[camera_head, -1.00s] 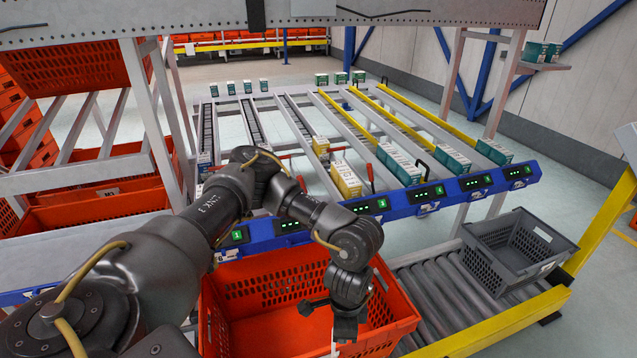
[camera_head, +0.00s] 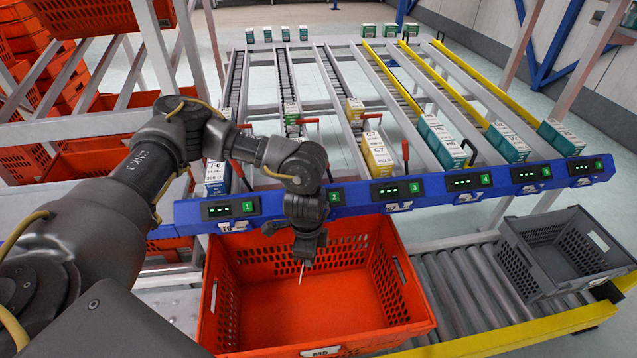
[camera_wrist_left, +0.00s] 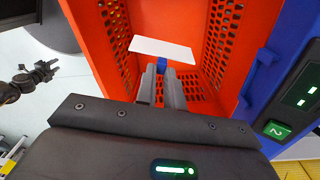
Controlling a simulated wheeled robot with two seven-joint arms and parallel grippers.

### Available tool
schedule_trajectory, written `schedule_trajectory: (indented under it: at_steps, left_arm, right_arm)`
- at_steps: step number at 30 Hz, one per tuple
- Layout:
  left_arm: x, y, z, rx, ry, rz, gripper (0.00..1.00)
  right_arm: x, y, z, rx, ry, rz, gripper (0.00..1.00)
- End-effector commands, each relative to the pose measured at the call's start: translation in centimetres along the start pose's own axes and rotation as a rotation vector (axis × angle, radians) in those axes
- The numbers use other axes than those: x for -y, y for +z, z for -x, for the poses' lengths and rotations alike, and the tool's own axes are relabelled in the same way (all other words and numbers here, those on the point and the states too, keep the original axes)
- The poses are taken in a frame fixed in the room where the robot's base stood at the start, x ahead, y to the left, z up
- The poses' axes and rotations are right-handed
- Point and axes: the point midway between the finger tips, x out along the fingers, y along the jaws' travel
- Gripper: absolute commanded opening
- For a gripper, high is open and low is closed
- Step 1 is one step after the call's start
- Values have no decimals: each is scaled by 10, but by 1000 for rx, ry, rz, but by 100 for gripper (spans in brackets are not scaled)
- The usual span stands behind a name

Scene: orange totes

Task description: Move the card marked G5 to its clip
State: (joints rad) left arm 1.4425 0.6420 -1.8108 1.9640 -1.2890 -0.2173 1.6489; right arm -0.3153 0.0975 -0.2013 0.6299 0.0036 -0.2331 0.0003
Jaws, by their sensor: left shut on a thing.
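My left gripper (camera_head: 303,255) is above the front orange tote, just in front of the blue rail. It is shut on a thin white card (camera_wrist_left: 160,48), which shows edge-on as a pale sliver in the head view (camera_head: 301,274). In the left wrist view the card lies across beyond the fingertips, with a small blue part between them. No marking on it is legible. Clips with labels sit along the rail's front (camera_head: 399,207); one label lies at the left (camera_head: 226,226). G5 cannot be read on any. My right gripper (camera_wrist_left: 40,73) shows small and dark at the left wrist view's edge.
The orange tote (camera_head: 322,351) under my left gripper looks empty. The blue rail (camera_head: 430,187) carries numbered displays. Behind it are sloped lanes with boxes and red levers. A grey crate (camera_head: 560,280) stands on the rollers at right.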

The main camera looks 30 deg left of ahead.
Motion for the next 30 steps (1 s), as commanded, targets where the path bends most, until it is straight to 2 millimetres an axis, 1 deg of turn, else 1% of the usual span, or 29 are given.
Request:
schedule_trajectory:
  at_steps: [1,9,15,18,24,30]
  left_arm:
    - [13,0,4,-8,-1,-61,0]
    - [70,-3,28,-48,21,-484,0]
    - [108,-5,54,-76,49,-805,0]
    - [124,-6,68,-86,66,-949,0]
    - [145,-6,88,-100,94,-1159,0]
    - [152,-5,97,-106,109,-1254,0]
  right_arm:
    - [-1,-3,0,-4,1,0,40]
    - [-5,-22,-1,-33,6,-3,40]
    - [-6,-22,-2,-34,8,-3,40]
    - [-6,-20,-2,-30,8,-3,40]
    - [-6,-14,-3,-21,7,-2,40]
    - [-6,-12,-3,-17,8,-2,40]
